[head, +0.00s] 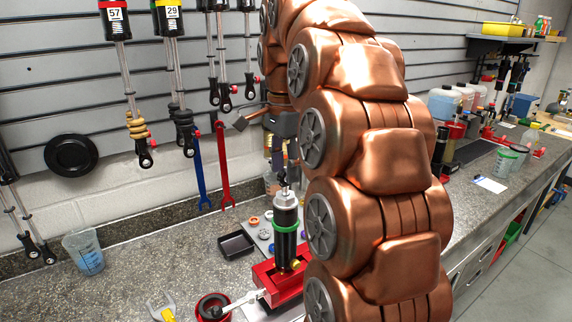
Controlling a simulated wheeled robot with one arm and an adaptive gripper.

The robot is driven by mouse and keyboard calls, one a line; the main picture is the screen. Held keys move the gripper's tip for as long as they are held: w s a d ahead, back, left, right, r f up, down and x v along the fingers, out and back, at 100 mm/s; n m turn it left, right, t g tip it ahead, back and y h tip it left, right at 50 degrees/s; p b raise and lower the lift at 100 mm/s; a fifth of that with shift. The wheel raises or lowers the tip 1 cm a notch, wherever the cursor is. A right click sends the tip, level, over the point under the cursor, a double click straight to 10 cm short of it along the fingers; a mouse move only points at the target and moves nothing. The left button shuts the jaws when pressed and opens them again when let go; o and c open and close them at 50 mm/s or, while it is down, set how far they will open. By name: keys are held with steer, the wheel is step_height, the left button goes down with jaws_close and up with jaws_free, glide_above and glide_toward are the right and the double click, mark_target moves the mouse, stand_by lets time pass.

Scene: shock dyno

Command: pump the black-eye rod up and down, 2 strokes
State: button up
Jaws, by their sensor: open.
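A shock body (286,222) with a green ring stands upright in a red vise (275,283) on the bench. The black-eye rod (281,186) shows as a small dark end at the top of the silver upper part of the body. My gripper (268,136) is open above the shock, with its dark fingers spread. My copper arm hides part of the gripper and the space right of the vise. The gripper looks apart from the rod eye, but the exact gap cannot be told.
A black tray (236,245) lies left of the shock. A red-rimmed cup (213,307) and a yellow-handled wrench (162,310) are in front. A measuring cup (84,251) stands far left. Blue (200,168) and red (222,168) wrenches and several shocks hang on the wall.

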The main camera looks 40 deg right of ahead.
mark_target(285, 185)
steer(key=shift+f+b, duration=1.45)
steer(key=shift+f, duration=1.1)
jaws_close()
jaws_free()
steer(key=shift+r, duration=0.1)
step_height(285, 185, up, 8)
steer(key=p, duration=0.6)
steer(key=shift+s, duration=0.1)
